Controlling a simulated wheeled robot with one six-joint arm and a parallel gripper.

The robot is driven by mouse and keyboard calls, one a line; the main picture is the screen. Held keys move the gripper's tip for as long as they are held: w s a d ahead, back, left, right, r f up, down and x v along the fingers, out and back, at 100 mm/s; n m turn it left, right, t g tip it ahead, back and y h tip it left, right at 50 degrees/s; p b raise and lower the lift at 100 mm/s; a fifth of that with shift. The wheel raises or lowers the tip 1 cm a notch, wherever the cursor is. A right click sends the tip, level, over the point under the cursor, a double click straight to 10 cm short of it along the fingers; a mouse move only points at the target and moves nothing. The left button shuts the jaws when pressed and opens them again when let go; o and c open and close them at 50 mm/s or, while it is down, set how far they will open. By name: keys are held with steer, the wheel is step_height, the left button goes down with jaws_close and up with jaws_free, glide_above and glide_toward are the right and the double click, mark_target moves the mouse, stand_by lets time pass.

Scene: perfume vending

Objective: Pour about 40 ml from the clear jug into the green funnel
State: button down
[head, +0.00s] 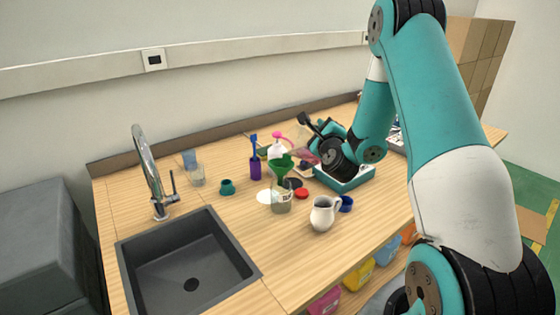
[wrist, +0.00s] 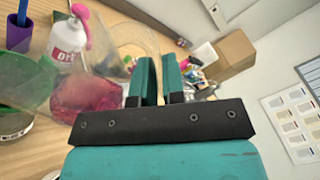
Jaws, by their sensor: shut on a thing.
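The clear jug (wrist: 116,62) holds pink-red liquid (wrist: 86,97). My gripper (wrist: 158,82) is shut on its handle side in the wrist view. The jug looks tilted to the left, with the liquid pooled low. In the head view the jug's pink liquid (head: 305,157) shows just right of the green funnel (head: 282,163), held above the table. The funnel stands in a clear glass vessel (head: 282,204). Part of the funnel (wrist: 14,88) shows at the left edge of the wrist view, behind the jug's clear wall. I cannot tell whether liquid is flowing.
A white bottle with pink top (head: 277,149) and a purple cup (head: 255,169) stand behind the funnel. A white pitcher (head: 323,213), red lid (head: 302,193) and blue cup (head: 346,204) stand in front. A teal tray (head: 345,178) lies under my wrist. The sink (head: 185,265) is front left.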

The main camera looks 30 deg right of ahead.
steer(key=shift+w+a+r+n+p, duration=0.15)
steer(key=shift+a+n+p, duration=0.1)
steer(key=shift+n+p, duration=0.2)
steer(key=shift+a+r+n+p, duration=0.25)
steer(key=shift+r+n+p, duration=0.1)
steer(key=shift+p, duration=0.6)
steer(key=shift+f, duration=0.1)
steer(key=shift+d, duration=0.15)
steer(key=shift+r+n+p, duration=0.35)
steer(key=shift+n+p, duration=0.05)
steer(key=shift+p, duration=0.4)
steer(key=shift+w+a+r+n+p, duration=0.1)
steer(key=shift+w+a+n+p, duration=0.2)
steer(key=shift+p, duration=0.35)
stand_by(0.9)
